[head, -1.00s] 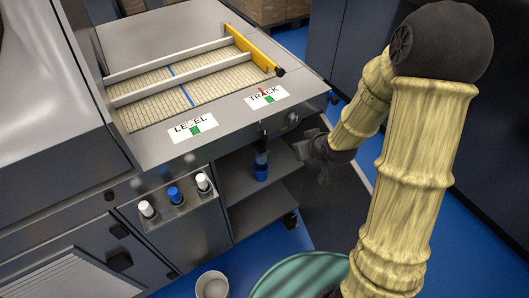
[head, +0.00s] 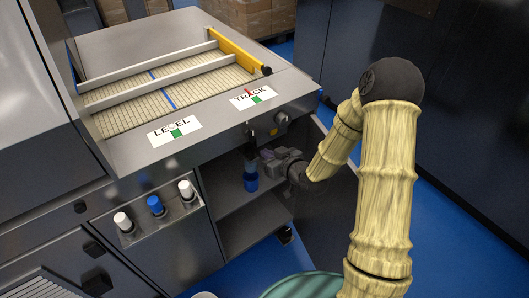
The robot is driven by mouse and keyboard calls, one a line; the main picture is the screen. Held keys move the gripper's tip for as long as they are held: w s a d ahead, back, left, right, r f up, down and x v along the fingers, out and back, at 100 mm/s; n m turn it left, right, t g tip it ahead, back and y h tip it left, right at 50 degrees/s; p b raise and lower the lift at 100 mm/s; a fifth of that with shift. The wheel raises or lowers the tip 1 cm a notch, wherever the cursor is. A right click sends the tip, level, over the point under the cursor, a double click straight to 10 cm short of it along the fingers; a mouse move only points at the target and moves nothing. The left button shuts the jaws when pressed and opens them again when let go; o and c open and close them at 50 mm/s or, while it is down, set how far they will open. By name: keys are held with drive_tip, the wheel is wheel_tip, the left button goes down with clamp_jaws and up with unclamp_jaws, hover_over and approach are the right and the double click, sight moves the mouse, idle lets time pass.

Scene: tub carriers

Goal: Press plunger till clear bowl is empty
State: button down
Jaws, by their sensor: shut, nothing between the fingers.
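A small upright unit hangs under the front edge of the machine's counter. Its upper part is dark (head: 251,150) and its lower part is a blue bowl-like piece (head: 251,180). I cannot tell whether the blue is liquid in a clear bowl. The plunger cannot be made out at this size. My gripper (head: 268,158) is close to the unit's right side, around the height of its dark part. It is shut and empty. I cannot tell whether it touches the unit.
The counter edge with LEVEL (head: 175,131) and TRACK (head: 253,97) labels lies above. A round knob (head: 281,125) is close above my gripper. An open shelf (head: 245,219) is below. A teal tub (head: 305,286) is at the bottom.

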sight(252, 149)
drive_tip(key=x, duration=0.8)
drive_tip(key=shift+w+a+f, duration=0.2)
drive_tip(key=shift+a, duration=0.05)
drive_tip(key=shift+f+b, duration=0.95)
drive_tip(key=shift+f, duration=0.05)
drive_tip(key=shift+s+d, duration=0.1)
